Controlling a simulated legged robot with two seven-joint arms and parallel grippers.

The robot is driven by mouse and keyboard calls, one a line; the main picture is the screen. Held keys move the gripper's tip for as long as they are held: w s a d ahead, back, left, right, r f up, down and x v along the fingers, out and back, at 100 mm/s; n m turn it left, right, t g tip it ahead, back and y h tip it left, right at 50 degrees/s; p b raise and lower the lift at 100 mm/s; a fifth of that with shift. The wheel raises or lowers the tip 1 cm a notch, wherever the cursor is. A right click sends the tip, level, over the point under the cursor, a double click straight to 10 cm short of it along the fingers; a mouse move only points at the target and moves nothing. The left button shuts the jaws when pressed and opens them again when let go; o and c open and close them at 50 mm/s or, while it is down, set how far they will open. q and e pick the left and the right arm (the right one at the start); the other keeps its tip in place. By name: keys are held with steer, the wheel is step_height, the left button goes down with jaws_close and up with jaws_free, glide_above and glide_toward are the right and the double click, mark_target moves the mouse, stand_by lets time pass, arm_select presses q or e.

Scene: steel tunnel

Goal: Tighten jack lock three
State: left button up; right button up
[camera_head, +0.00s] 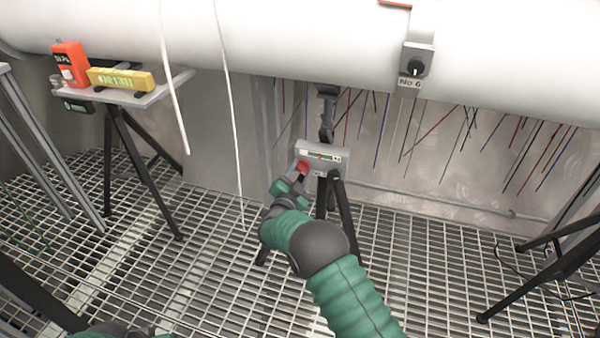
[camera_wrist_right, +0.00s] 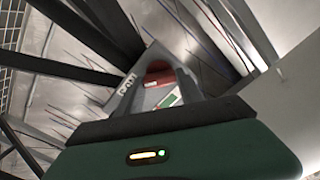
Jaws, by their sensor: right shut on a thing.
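A jack stands under the big white pipe, with a grey head (camera_head: 335,165) on black legs and a dark post (camera_head: 327,112) rising to the pipe. A red lock (camera_head: 302,166) sits at the left of the grey head. My right gripper (camera_head: 299,173) reaches up to it from below and is shut on it. In the right wrist view the red lock (camera_wrist_right: 158,70) shows between the fingers, beside a green and white label. The label is too small to read. My left gripper is not in view; only a bit of green and dark arm shows at the bottom left.
The white pipe (camera_head: 290,45) runs across the top, with a grey knob box (camera_head: 417,62) marked "No 6". A small table (camera_head: 150,97) at the left holds a red device (camera_head: 70,62) and a yellow device (camera_head: 120,79). White cords hang down. The grating floor (camera_head: 420,270) has free room.

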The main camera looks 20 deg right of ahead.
steer(key=m, duration=0.2)
steer(key=m+b, duration=0.1)
steer(key=m, duration=0.2)
steer(key=shift+s+f+m, duration=0.1)
steer(key=shift+f+m, duration=0.2)
steer(key=shift+f, duration=0.1)
steer(key=m+b, duration=0.2)
steer(key=m, duration=0.2)
steer(key=shift+m, duration=0.4)
steer(key=shift+f, duration=0.1)
steer(key=o, duration=1.4)
steer(key=shift+r, duration=0.2)
